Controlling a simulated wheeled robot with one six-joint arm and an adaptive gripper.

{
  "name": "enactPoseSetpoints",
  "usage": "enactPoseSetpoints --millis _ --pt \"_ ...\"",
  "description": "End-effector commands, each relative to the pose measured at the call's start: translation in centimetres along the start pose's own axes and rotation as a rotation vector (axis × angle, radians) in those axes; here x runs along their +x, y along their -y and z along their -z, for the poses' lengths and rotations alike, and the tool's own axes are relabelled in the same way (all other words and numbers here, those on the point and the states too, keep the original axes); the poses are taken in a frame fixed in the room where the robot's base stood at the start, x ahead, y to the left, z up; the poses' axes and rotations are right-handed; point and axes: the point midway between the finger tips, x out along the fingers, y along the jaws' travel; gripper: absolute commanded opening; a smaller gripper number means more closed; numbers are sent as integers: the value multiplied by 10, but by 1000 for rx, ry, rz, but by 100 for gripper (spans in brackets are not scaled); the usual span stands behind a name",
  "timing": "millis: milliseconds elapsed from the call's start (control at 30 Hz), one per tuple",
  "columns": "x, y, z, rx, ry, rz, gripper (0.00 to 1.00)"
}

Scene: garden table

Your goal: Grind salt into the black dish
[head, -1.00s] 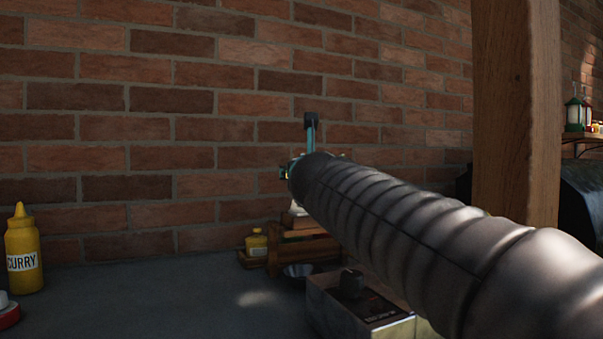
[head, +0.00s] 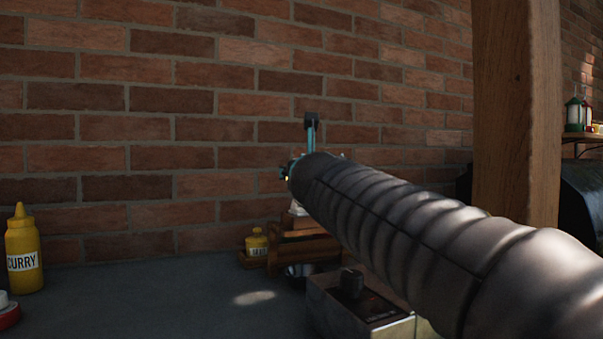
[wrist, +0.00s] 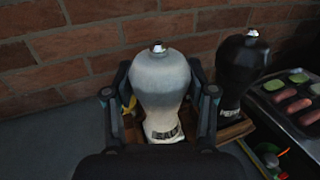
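The white salt mill (wrist: 160,85), its label partly readable, stands upright between the two fingers of my gripper (wrist: 160,100) in the wrist view. The fingers flank its body closely; I cannot tell whether both press on it. In the head view my gripper (head: 305,165) is mostly hidden behind my arm, and a small white part of the mill (head: 297,208) shows just above a wooden caddy (head: 290,250). A small dark dish (head: 298,270) sits in front of the caddy, partly hidden; it may be the black dish.
A black pepper mill (wrist: 240,75) stands right of the salt mill. A tray with sausages (wrist: 290,105) is farther right. A yellow bottle (head: 257,243) is beside the caddy, a dark-topped box (head: 355,305) in front. A curry bottle (head: 23,250) stands left; the grey tabletop (head: 150,290) between is clear. A brick wall rises behind.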

Motion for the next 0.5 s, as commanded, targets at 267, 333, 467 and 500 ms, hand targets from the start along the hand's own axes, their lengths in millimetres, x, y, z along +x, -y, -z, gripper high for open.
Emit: enactPoseSetpoints --millis 267,333,467,500 --pt "0 0 0 0 0 0 81" --pt "0 0 0 0 0 0 81" --pt "-3 0 -1 0 1 -1 81" --pt "-6 0 -1 0 1 -1 81"
